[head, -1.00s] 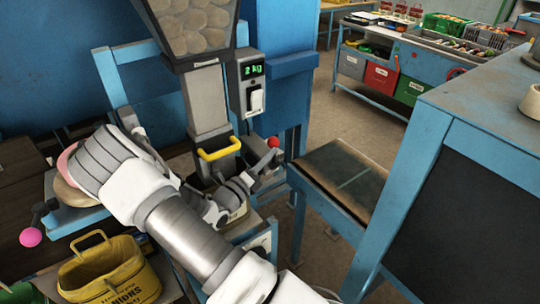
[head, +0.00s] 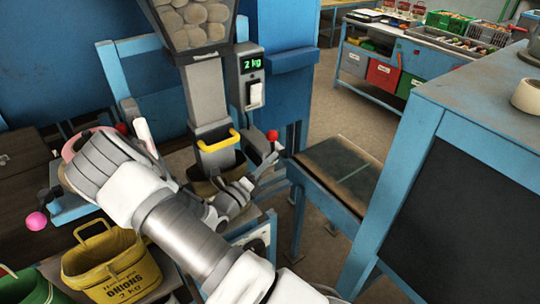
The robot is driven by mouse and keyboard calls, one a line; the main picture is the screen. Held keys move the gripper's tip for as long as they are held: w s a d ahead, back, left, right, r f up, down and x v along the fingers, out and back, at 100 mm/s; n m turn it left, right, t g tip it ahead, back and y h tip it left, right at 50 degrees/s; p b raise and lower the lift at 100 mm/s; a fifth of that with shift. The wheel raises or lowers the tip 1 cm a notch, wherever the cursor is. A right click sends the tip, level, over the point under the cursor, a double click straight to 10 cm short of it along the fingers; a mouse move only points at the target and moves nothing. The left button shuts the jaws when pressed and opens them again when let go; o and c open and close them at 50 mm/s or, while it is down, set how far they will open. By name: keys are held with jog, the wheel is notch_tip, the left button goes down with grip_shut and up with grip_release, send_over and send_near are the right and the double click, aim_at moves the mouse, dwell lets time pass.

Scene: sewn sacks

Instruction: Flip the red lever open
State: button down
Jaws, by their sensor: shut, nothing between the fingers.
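A red ball knob (head: 272,135) tops a short grey lever on the right side of the filling chute (head: 207,100). A second, smaller red knob (head: 121,128) shows at the left, behind my arm. My gripper (head: 248,184) is shut and empty, low in front of the chute's mouth, just below and left of the right-hand red knob. My own arm hides part of it, and I cannot tell whether it touches the lever. A yellow handle (head: 219,141) sits across the chute's front.
A scale display (head: 252,65) reads 2 kg. A yellow onion sack (head: 105,262) stands at lower left, beside a green one (head: 30,287). A pink knob (head: 36,221) is at the left. A blue-framed bench (head: 470,110) stands at right, with a low conveyor (head: 335,170) between.

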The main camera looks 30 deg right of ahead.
jog(key=b+v, duration=0.2)
jog(key=v, duration=0.8)
jog(key=shift+s+r, duration=0.2)
jog(key=shift+r, duration=0.05)
jog(key=shift+r, duration=0.1)
jog(key=s+d+r+m+g+y, duration=0.1)
jog(key=s+r+m+g+y, duration=0.2)
jog(key=s+m+g+y, duration=0.5)
jog(key=s+r+m+g+y, duration=0.1)
jog(key=s+r+m+g, duration=0.3)
jog(key=m, duration=0.7)
jog(key=s+a+r+m+t+y, duration=0.7)
jog(key=a+r+m+t+y, duration=0.2)
jog(key=m, duration=0.5)
notch_tip(320, 180, up, 2)
jog(key=shift+a+r+m+t+y, duration=0.2)
jog(key=shift+a+m+t+y, duration=0.2)
jog(key=shift+a+t, duration=0.25)
